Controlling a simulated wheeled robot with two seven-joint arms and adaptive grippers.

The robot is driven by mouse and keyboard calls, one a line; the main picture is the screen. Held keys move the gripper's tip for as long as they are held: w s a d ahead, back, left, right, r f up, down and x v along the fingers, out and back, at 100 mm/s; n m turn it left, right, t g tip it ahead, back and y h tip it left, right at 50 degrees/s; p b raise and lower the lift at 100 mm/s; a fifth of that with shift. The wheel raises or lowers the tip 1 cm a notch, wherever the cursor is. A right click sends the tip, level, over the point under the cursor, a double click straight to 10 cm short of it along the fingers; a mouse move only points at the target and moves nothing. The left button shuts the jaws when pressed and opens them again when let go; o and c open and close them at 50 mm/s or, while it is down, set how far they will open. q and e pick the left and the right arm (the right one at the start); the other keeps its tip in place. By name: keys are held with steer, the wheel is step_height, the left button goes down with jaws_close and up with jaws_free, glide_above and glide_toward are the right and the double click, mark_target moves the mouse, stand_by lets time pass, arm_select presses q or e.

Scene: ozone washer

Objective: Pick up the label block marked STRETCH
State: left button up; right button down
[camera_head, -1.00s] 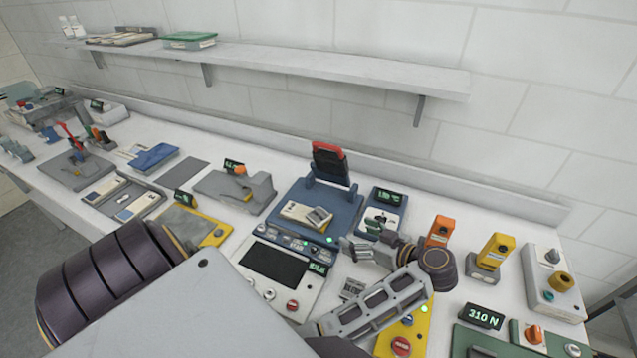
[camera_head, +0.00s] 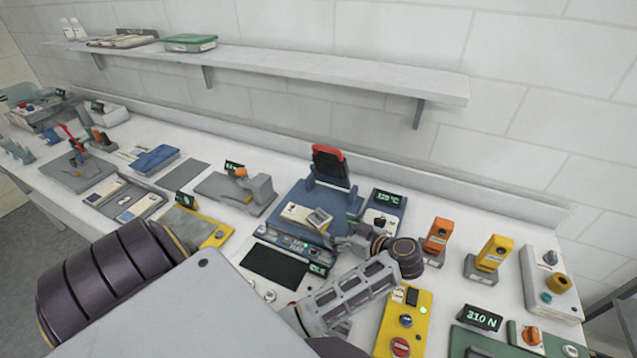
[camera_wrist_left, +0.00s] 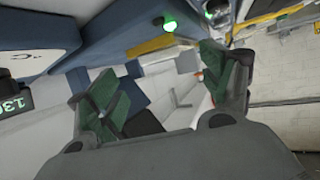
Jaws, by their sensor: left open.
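No lettering reading STRETCH is legible, so I cannot tell which block is the STRETCH label block. A beige block with a grey part (camera_head: 300,214) lies on the blue heated press base (camera_head: 340,199). Other pale label pieces lie in a grey tray (camera_head: 143,208) at the left. My left gripper (camera_head: 341,242) is at the front right edge of the blue base, close to the beige block; its fingertips are small and partly hidden here. In the left wrist view its green-padded fingers (camera_wrist_left: 165,82) stand apart with nothing held between them. My right gripper is not in view.
A display reading about 129 °C (camera_head: 386,198) stands right of the press. A yellow button box (camera_head: 404,319), an orange device (camera_head: 437,236) and a yellow device (camera_head: 492,253) are further right. The press lid (camera_head: 331,164) stands raised behind. A wall shelf (camera_head: 300,66) runs above.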

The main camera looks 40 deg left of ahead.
mark_target(325, 223)
arm_select(q)
steer(key=shift+p+x, duration=0.5)
steer(key=shift+x, duration=2.15)
steer(key=shift+w, duration=0.1)
steer(key=c, duration=1.2)
steer(key=shift+r, duration=0.15)
